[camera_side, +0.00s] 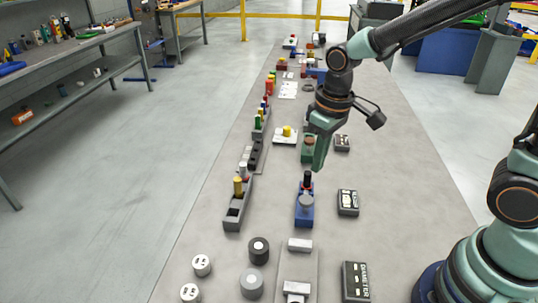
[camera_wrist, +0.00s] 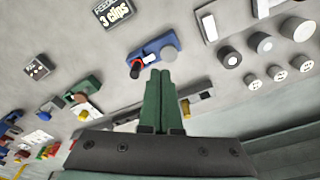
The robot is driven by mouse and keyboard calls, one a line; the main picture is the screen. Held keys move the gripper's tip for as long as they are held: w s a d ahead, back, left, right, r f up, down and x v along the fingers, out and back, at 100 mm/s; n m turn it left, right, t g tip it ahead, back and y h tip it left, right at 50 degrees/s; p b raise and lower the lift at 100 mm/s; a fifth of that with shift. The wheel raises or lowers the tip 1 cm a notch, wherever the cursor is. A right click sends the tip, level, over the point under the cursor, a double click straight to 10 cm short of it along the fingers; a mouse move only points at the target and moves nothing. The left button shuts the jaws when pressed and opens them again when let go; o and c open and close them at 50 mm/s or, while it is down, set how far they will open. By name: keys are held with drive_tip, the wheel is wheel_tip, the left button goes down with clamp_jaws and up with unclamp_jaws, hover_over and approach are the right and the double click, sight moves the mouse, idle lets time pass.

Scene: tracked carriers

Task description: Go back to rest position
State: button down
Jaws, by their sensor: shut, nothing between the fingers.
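My gripper (camera_side: 320,152) points down above the long grey table, with its green fingers together and nothing between them. In the wrist view my gripper (camera_wrist: 160,75) also shows shut, its two fingers side by side. In the side view a blue carrier (camera_side: 304,212) with a black peg and a grey round knob stands on the table below and nearer the camera than the fingertips. The blue carrier also shows in the wrist view (camera_wrist: 150,52), just beyond the fingertips. The fingers appear apart from it. A green carrier (camera_side: 307,150) is partly hidden behind my gripper.
A dark grey rack (camera_side: 234,212) with a yellow peg stands to the left. Black and grey cylinders (camera_side: 259,250) sit at the near end. Small dark labelled boxes (camera_side: 348,202) line the right side. Bare table (camera_side: 400,190) lies further right.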

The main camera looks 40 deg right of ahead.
drive_tip(key=s+d+r+m+t, duration=0.2)
drive_tip(key=s+d+r+t, duration=0.2)
drive_tip(key=r, duration=0.6)
drive_tip(key=shift+s+d, duration=1)
drive_tip(key=shift+s, duration=0.1)
